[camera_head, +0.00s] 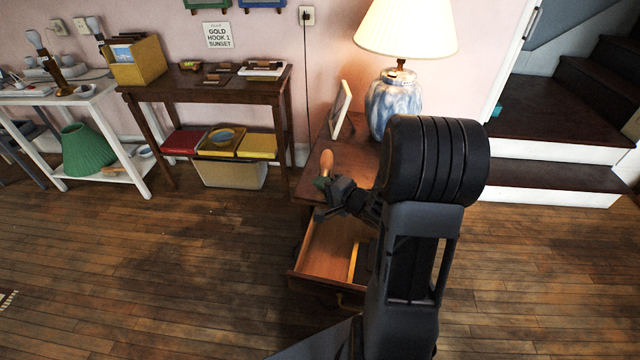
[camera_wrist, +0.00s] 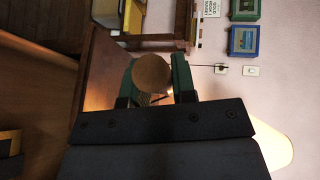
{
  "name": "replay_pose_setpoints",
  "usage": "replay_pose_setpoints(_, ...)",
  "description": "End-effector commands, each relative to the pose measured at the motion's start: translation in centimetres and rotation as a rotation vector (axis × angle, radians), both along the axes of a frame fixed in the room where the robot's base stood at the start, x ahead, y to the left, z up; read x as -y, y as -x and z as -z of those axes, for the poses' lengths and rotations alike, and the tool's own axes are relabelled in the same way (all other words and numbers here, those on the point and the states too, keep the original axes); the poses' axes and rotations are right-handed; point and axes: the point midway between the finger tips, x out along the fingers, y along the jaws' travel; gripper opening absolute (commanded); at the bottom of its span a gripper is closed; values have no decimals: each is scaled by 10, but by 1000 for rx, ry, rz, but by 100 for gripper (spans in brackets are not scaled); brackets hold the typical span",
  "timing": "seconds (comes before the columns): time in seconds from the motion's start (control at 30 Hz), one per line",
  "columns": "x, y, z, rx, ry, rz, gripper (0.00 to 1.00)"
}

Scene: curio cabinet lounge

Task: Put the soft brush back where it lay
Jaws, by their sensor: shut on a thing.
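The soft brush (camera_head: 326,161) shows as a rounded orange-brown wooden handle standing up from my gripper (camera_head: 324,183). My gripper is shut on it, above the back of the open drawer (camera_head: 320,250) of the wooden side table. In the wrist view the brush (camera_wrist: 152,73) shows as a round brown end between the green fingers of my gripper (camera_wrist: 153,80). Its bristles are hidden. The drawer holds a yellow strip (camera_head: 355,262) and something dark beside it, partly hidden by my arm.
A lamp (camera_head: 395,100) and a picture frame (camera_head: 340,108) stand on the side table (camera_head: 350,160), close to my gripper. A dark console table (camera_head: 200,95) stands to the left. Steps (camera_head: 550,140) rise at the right. The floor at front left is clear.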

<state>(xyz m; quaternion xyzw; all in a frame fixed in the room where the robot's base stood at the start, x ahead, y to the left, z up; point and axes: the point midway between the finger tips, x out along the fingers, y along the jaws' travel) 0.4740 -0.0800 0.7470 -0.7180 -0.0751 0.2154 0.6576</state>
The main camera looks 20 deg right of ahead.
Motion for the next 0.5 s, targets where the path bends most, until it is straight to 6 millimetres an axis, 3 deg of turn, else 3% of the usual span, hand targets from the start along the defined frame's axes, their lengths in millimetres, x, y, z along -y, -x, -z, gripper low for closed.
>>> replay_pose_setpoints(0.17, 9, -6, 13, 2, -1, -23, 0)
replay_pose_setpoints(0.5, 29, -84, 54, 0, -1, -24, 0)
